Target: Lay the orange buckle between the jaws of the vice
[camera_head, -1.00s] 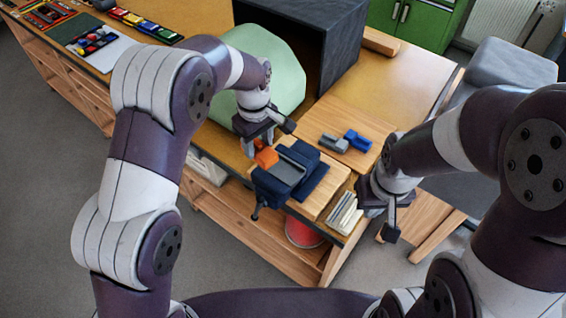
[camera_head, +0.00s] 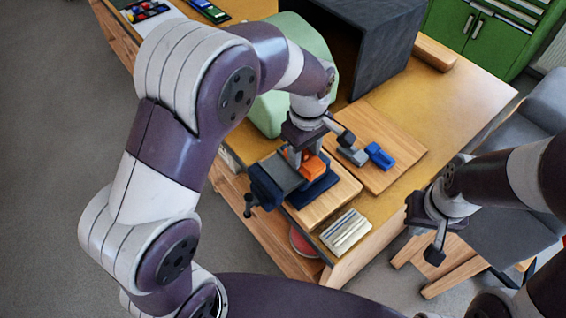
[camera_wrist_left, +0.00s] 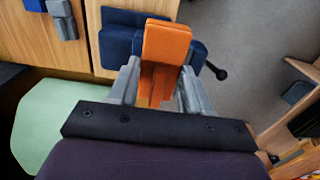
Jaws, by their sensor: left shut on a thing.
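The orange buckle (camera_head: 313,168) is gripped by my left gripper (camera_head: 302,157) and shows upright between its grey fingers in the left wrist view (camera_wrist_left: 165,48). The dark blue vice (camera_head: 266,188), with a grey middle part, stands on a wooden board. The buckle is over the back right part of the vice in the head view; I cannot tell whether it touches. In the left wrist view the vice (camera_wrist_left: 122,32) is behind the buckle, which hides its middle. My right gripper (camera_head: 430,232) hangs beyond the table's right edge, its opening unclear.
A grey block (camera_head: 352,155) and a blue block (camera_head: 380,156) lie on a wooden board (camera_head: 385,130) behind the vice. A pale slatted stack (camera_head: 345,231) is at the front right. A dark open box (camera_head: 375,45) and a green rounded thing (camera_head: 265,115) stand behind.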

